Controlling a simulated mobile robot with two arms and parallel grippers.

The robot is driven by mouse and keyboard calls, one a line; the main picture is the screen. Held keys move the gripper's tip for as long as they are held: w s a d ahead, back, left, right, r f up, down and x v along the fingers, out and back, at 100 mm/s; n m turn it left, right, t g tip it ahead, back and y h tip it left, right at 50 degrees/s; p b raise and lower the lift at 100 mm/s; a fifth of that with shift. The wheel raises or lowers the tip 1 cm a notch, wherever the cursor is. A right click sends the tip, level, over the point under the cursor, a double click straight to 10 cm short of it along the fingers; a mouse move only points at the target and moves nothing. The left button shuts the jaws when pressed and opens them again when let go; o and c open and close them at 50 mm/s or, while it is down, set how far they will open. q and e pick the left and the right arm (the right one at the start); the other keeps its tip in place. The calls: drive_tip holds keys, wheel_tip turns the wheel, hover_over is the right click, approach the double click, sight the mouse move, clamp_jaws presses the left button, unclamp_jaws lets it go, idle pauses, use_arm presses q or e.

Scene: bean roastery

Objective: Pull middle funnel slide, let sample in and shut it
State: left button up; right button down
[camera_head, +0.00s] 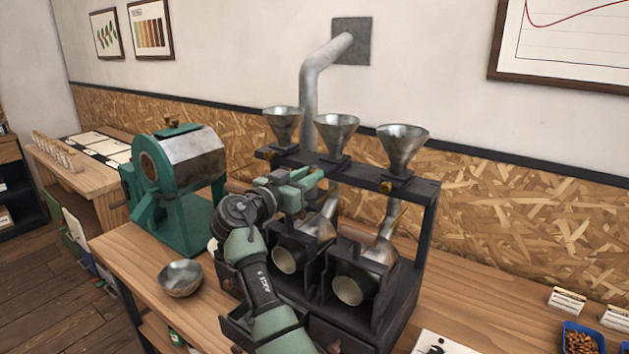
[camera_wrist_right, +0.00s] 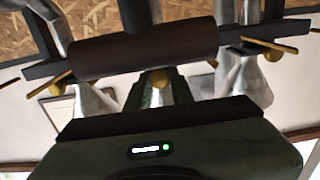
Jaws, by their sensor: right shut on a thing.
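The middle funnel (camera_head: 337,124) is a metal cone on the dark rack (camera_head: 425,190), between the left funnel (camera_head: 283,115) and the right funnel (camera_head: 402,135). My right gripper (camera_head: 312,178) is in front of the rack just below the middle funnel. It is shut on the middle funnel slide, whose brass knob (camera_wrist_right: 160,78) shows between the jaws in the right wrist view. In the head view the gripper hides this knob. How far the slide is out cannot be told. No sample is visible in the middle funnel. My left gripper is not in view.
Brass knobs of the other slides show at the left (camera_head: 271,155) and right (camera_head: 385,187). Small roaster drums (camera_head: 350,288) stand under the rack. A metal bowl (camera_head: 180,278) and a green roaster (camera_head: 185,190) are to the left. A blue bean tray (camera_head: 580,338) is at the far right.

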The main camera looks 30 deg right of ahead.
drive_tip(key=shift+a, duration=0.15)
drive_tip(key=c, duration=1.2)
unclamp_jaws()
drive_tip(key=shift+c, duration=0.2)
drive_tip(key=b+v, duration=0.2)
drive_tip(key=v, duration=0.5)
drive_tip(key=shift+b, duration=0.35)
drive_tip(key=shift+s+a, duration=0.2)
drive_tip(key=shift+a, duration=0.1)
drive_tip(key=shift+c, duration=0.3)
